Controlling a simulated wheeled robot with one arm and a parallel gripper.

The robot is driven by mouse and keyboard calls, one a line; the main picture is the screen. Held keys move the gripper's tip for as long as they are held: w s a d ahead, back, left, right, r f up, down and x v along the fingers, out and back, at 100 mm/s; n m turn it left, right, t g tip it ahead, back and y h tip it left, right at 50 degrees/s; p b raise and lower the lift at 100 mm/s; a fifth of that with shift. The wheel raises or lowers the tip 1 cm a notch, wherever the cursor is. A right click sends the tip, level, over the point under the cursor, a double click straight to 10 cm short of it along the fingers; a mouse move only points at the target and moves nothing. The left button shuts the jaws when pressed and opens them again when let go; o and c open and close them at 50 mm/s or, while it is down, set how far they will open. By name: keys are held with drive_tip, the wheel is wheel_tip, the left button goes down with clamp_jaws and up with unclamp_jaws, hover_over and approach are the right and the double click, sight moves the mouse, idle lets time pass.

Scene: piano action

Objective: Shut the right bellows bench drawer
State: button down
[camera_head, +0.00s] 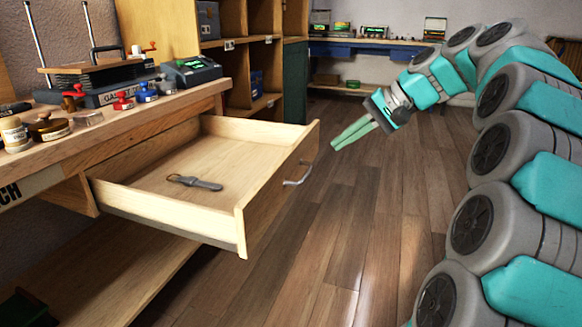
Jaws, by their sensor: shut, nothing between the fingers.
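A light wooden drawer (247,217) stands pulled well out of the wooden bench (130,128) at the left. Its front panel faces right and carries a curved metal handle (298,177). A small grey strap-like item (195,183) lies on the drawer floor. My gripper (336,147) is shut and empty, with its green fingers pointing down and left. In the picture it is just right of the drawer front's far upper corner and appears apart from it. I see only this one drawer on the bench; whether it is the right one, I cannot tell.
Stamps, jars and a device (191,70) crowd the bench top. A lower wooden shelf (130,270) lies beneath the drawer. Wooden shelving (246,60) stands behind, and another bench (372,42) is at the back wall. The plank floor (370,220) right of the drawer is clear.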

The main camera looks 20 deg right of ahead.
drive_tip(key=b, duration=0.1)
approach(283, 167)
drive_tip(key=x, duration=0.5)
drive_tip(key=shift+d+f, duration=0.2)
drive_tip(key=shift+f, duration=0.25)
drive_tip(key=shift+w+a, duration=0.25)
drive_tip(key=shift+a, duration=0.15)
